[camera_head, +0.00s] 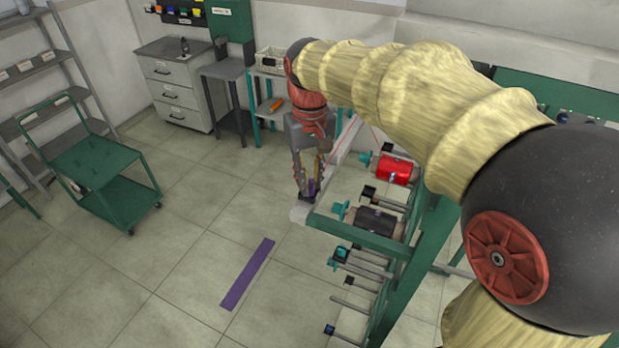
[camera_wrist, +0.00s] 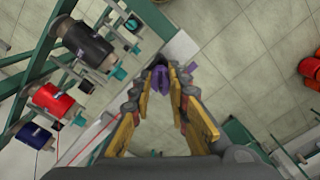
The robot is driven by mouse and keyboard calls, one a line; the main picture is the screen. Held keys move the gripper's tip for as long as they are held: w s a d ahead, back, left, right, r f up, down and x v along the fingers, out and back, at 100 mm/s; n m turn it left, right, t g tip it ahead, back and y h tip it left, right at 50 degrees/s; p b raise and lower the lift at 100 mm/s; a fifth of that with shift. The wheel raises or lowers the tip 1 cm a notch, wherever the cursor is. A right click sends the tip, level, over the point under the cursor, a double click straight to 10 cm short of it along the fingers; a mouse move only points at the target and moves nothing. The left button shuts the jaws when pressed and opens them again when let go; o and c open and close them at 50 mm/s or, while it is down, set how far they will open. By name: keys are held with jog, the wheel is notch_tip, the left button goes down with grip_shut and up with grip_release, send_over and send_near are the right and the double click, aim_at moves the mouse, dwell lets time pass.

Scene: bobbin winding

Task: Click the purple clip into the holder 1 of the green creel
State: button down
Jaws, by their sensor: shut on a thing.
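The purple clip (camera_wrist: 158,82) is between my gripper's fingertips (camera_wrist: 159,74) in the wrist view. In the head view my gripper (camera_head: 307,194) points down at the near left corner of the green creel (camera_head: 362,237), and only a small purple patch shows between its fingers. The gripper is shut on the clip. The creel carries a black bobbin (camera_head: 376,222) and a red bobbin (camera_head: 395,169); both also show in the wrist view, left of the gripper. I cannot tell which holder is number 1.
Below the black bobbin, several bare rods with teal or dark ends (camera_head: 345,256) stick out leftward. A pale beam (camera_wrist: 180,48) runs under the fingertips. A green cart (camera_head: 98,165) stands left on open floor, with a purple floor strip (camera_head: 248,274) nearer.

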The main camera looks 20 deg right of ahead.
jog(key=c, duration=1.6)
grip_release()
jog(key=shift+c, duration=0.2)
notch_tip(320, 180, up, 12)
jog(key=s+f+t, duration=0.3)
jog(key=s+f, duration=0.4)
jog(key=s, duration=0.3)
jog(key=s+f+t, duration=0.3)
jog(key=s+f, duration=0.3)
jog(key=s, duration=0.3)
notch_tip(320, 180, down, 24)
jog(key=b, duration=2.3)
jog(key=shift+r, duration=0.2)
jog(key=shift+s, duration=0.1)
